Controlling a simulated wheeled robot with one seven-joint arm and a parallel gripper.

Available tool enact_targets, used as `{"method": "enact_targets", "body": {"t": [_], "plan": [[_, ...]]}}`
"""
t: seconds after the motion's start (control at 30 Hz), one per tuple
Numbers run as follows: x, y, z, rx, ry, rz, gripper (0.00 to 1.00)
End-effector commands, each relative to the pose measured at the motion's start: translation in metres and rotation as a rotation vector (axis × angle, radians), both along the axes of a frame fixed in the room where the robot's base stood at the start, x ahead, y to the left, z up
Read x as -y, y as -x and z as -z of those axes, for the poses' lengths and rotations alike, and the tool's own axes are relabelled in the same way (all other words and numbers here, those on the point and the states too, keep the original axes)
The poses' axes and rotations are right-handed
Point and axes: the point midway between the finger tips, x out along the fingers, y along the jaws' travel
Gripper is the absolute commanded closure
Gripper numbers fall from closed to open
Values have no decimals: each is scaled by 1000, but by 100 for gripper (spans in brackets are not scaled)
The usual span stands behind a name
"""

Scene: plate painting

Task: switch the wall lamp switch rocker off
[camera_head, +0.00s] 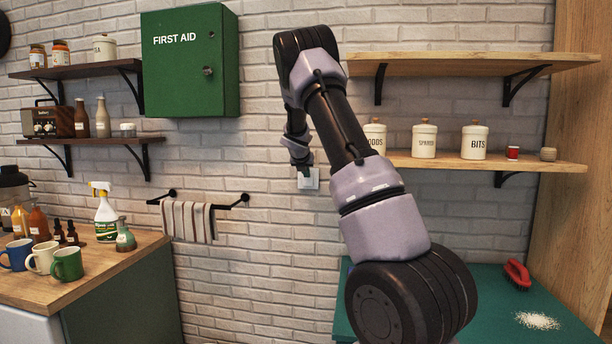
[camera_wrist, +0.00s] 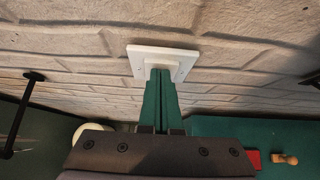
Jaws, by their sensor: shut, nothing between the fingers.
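The wall lamp switch (camera_head: 310,179) is a white square plate on the pale brick wall, partly hidden behind my gripper in the head view. It also shows in the wrist view (camera_wrist: 143,57), at the top middle. My gripper (camera_wrist: 161,74) is shut and empty. Its green fingertips are at the middle of the switch plate and cover the rocker. I cannot tell whether the fingertips touch the rocker or which way it is tilted. In the head view my gripper (camera_head: 304,174) is small and mostly hidden by its own wrist.
A towel rail (camera_head: 232,205) with a striped towel (camera_head: 188,221) is left of the switch. A wooden shelf (camera_head: 540,167) with white canisters is to the right. A green table (camera_head: 490,285) with a red brush (camera_head: 517,273) stands below. A green first aid cabinet (camera_head: 185,75) hangs upper left.

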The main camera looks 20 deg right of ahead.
Motion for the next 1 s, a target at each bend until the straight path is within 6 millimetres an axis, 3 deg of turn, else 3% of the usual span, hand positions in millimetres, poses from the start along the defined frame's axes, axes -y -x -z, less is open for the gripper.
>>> {"method": "enact_targets", "body": {"t": [1.0], "plan": [[1, 0, -16, 0, 0, 1, 100]]}}
